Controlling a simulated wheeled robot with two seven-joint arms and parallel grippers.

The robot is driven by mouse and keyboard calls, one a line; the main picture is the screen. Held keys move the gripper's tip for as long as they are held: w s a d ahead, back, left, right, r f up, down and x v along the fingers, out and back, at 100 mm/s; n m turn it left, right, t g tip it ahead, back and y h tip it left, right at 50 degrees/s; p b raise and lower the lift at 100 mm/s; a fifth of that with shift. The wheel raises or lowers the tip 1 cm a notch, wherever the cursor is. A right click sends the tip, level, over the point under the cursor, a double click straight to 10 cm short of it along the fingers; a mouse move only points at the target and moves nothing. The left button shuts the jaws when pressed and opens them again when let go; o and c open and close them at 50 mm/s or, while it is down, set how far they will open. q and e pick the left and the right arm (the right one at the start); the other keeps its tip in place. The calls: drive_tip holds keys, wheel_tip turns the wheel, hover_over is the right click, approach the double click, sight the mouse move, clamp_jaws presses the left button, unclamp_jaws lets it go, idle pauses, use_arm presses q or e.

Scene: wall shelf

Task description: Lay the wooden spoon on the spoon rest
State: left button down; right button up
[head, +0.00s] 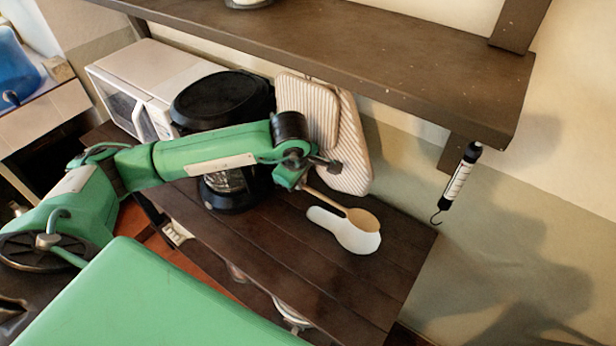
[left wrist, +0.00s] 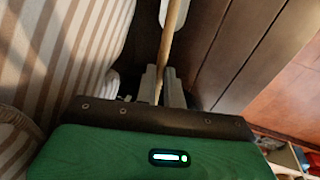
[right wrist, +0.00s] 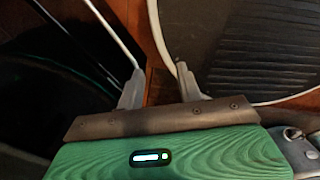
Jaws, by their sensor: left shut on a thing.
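The wooden spoon (head: 362,219) is held by its handle in my left gripper (head: 301,182). The handle (left wrist: 168,45) runs between the closed fingers of the left gripper (left wrist: 160,86) in the left wrist view. The white spoon rest (head: 330,222) lies on the dark wooden shelf, and part of it shows at the top of the left wrist view (left wrist: 178,14). The spoon's bowl overlaps the wide end of the rest; I cannot tell whether they touch. My right gripper (right wrist: 160,88) is open and empty, with fingers apart, and is outside the head view.
Striped padded cloths (head: 352,150) hang against the wall beside my left gripper. A black coffee maker (head: 222,100) and a white microwave (head: 150,85) stand behind my arm. An upper shelf (head: 400,50) overhangs. The lower shelf's front right (head: 350,290) is clear.

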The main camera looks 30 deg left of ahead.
use_arm(q)
drive_tip(key=shift+w+a+n, duration=0.15)
drive_tip(key=shift+a+n, duration=0.15)
drive_tip(key=shift+n, duration=0.2)
drive_tip(key=shift+f+b, duration=2.25)
drive_tip(key=shift+f, duration=1.6)
drive_tip(key=shift+f+b, duration=0.8)
drive_tip(key=shift+b, duration=0.2)
drive_tip(key=c, duration=1.4)
unclamp_jaws()
drive_tip(key=shift+c, duration=0.2)
drive_tip(key=shift+r+p, duration=1.7)
drive_tip(key=shift+r, duration=2.35)
